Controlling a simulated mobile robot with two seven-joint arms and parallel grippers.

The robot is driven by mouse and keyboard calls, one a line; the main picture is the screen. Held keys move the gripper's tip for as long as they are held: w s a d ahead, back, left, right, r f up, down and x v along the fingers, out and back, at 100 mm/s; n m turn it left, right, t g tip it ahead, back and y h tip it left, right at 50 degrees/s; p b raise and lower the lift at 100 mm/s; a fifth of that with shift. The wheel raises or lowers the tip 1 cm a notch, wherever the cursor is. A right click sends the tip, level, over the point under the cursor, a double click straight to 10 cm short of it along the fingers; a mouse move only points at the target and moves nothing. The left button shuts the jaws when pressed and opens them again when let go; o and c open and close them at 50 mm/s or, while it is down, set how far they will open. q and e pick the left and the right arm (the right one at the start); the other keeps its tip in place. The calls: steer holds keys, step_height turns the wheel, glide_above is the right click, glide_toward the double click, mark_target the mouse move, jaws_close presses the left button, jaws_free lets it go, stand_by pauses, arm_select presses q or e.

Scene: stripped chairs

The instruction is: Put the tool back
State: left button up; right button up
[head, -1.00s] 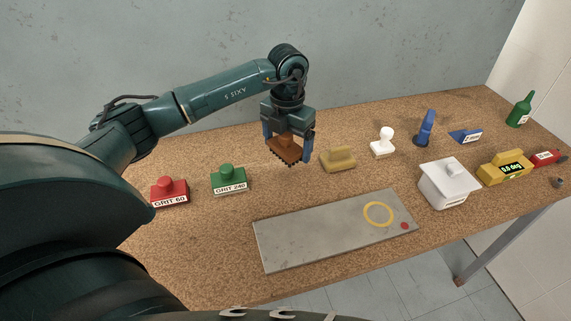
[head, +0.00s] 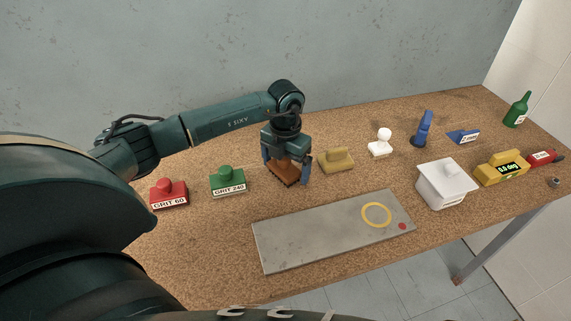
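A brown tool (head: 286,174) with a dark, bristle-like underside, like a brush, sits between the fingers of my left gripper (head: 285,170). The gripper is shut on it, low over the cork-brown bench, just left of the mustard block with a grip (head: 337,160). I cannot tell for sure whether its underside touches the bench. The top of the tool is hidden by the gripper. My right gripper is not in view.
Left stand a red GRIT 60 block (head: 169,194) and green GRIT 240 block (head: 228,181). A grey plate (head: 310,240) with a yellow ring lies in front. Right are a white stamp (head: 380,145), blue tool (head: 421,130), white lidded box (head: 445,187), yellow gauge (head: 500,170) and green bottle (head: 518,108).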

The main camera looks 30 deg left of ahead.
arm_select(q)
steer(key=shift+o, duration=0.7)
steer(key=shift+r, duration=0.15)
steer(key=shift+r, duration=0.2)
step_height(320, 180, up, 12)
steer(key=shift+f+b, duration=0.1)
steer(key=shift+b, duration=0.65)
steer(key=shift+f, duration=0.1)
